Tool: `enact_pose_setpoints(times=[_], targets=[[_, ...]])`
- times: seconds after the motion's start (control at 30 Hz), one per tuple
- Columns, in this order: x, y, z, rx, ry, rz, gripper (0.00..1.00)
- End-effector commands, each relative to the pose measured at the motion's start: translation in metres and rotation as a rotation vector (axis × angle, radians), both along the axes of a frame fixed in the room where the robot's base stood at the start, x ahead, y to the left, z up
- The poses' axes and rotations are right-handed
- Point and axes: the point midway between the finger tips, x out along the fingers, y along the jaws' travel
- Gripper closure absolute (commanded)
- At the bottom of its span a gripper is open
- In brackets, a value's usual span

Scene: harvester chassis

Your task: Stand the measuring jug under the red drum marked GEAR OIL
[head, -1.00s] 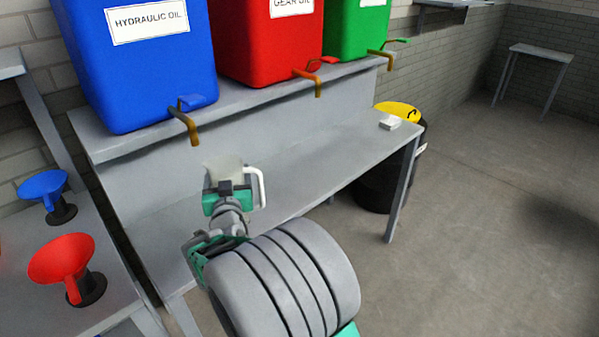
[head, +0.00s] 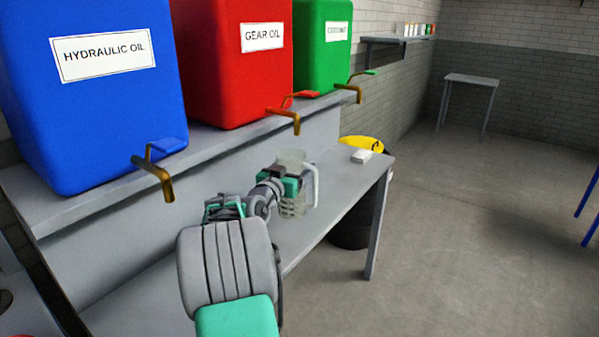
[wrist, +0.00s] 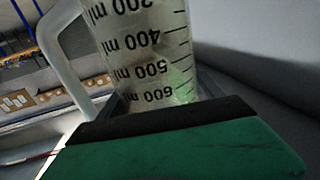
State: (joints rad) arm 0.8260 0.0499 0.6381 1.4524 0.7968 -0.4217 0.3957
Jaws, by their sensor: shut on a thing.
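The measuring jug (head: 295,205) is clear with a pale handle on its right side. My gripper (head: 290,186) is shut on it and holds it upright, close to the bench. In the wrist view the jug (wrist: 150,50) shows its millilitre scale right in front of the jaws. The red drum (head: 235,65) marked GEAR OIL stands on the raised shelf. Its brass tap (head: 287,116) with a red lever sticks out above the jug. In the head view the jug appears below and close to this tap; I cannot tell whether its base touches the bench.
The blue HYDRAULIC OIL drum (head: 100,100) and its tap (head: 155,175) are to the left. The green drum (head: 322,50) is to the right.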

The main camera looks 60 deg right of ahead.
Motion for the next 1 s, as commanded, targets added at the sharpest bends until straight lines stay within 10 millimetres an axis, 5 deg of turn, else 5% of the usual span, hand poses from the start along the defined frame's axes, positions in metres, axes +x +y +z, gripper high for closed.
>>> enact_pose_setpoints(times=[0.1,0.3,0.5,0.83,0.87,1.0], targets=[[0.001,-0.029,0.000,0.000,0.000,-0.001,0.69],[0.004,-0.052,-0.001,0.000,0.001,0.003,0.69],[0.005,-0.049,-0.035,0.000,0.001,0.006,0.69],[0.005,-0.049,-0.039,-0.001,0.000,0.005,0.69],[0.005,-0.048,-0.038,0.000,0.000,0.005,0.21],[0.005,-0.048,-0.037,0.000,0.000,0.005,0.10]])
